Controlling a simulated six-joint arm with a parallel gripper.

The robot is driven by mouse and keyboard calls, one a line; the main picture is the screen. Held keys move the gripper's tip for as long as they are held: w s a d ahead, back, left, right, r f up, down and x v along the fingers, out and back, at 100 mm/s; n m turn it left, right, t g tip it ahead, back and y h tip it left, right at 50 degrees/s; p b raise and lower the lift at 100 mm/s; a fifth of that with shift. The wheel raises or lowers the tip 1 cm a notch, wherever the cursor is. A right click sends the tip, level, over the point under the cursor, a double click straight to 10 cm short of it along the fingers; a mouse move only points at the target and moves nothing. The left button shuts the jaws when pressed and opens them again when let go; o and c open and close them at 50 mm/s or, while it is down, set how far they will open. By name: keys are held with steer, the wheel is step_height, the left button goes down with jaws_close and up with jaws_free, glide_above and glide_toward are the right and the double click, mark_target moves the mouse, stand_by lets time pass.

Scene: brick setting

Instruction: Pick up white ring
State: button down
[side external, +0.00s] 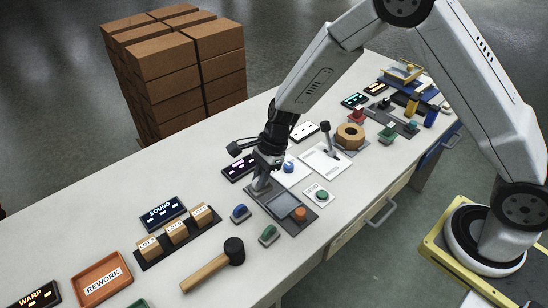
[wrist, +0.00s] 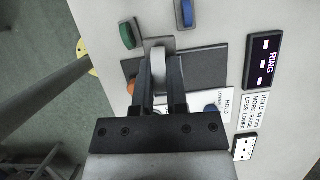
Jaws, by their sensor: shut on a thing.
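The white ring (wrist: 158,63) shows in the wrist view as a pale grey-white piece between the fingertips, seen edge-on. My gripper (wrist: 158,75) is shut on it, with one finger on each side. In the side view my gripper (side external: 262,181) points down over the left end of a dark plate (side external: 288,208). The ring is mostly hidden there by the fingers. I cannot tell whether it touches the plate. The dark plate (wrist: 205,66) also lies under the fingers in the wrist view.
An orange knob (side external: 300,214) is on the plate's right part. A blue piece (side external: 239,213) and a green piece (side external: 269,234) lie left of the plate.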

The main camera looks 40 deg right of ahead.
steer(key=shift+s+d, duration=0.1)
steer(key=shift+s, duration=0.05)
stand_by(0.6)
steer(key=shift+s+d+r, duration=0.1)
steer(key=shift+s+d, duration=0.3)
steer(key=shift+s, duration=0.05)
steer(key=s+d+r, duration=0.1)
steer(key=s+d, duration=0.7)
steer(key=s, duration=0.5)
steer(key=shift+s+r+n, duration=0.15)
steer(key=shift+s+n, duration=0.15)
steer(key=shift+n, duration=0.1)
steer(key=shift+w, duration=0.1)
steer(key=shift+w+a+f, duration=0.25)
steer(key=shift+w+f, duration=1.3)
steer(key=shift+w, duration=0.65)
steer(key=shift+w+a+f, duration=0.2)
steer(key=shift+w+f, duration=1.4)
steer(key=shift+w, duration=0.65)
steer(key=shift+w+a+f, duration=0.25)
steer(key=shift+w+f, duration=1.3)
steer(key=shift+w, duration=0.65)
steer(key=shift+w+f, duration=0.25)
steer(key=shift+f, duration=1.6)
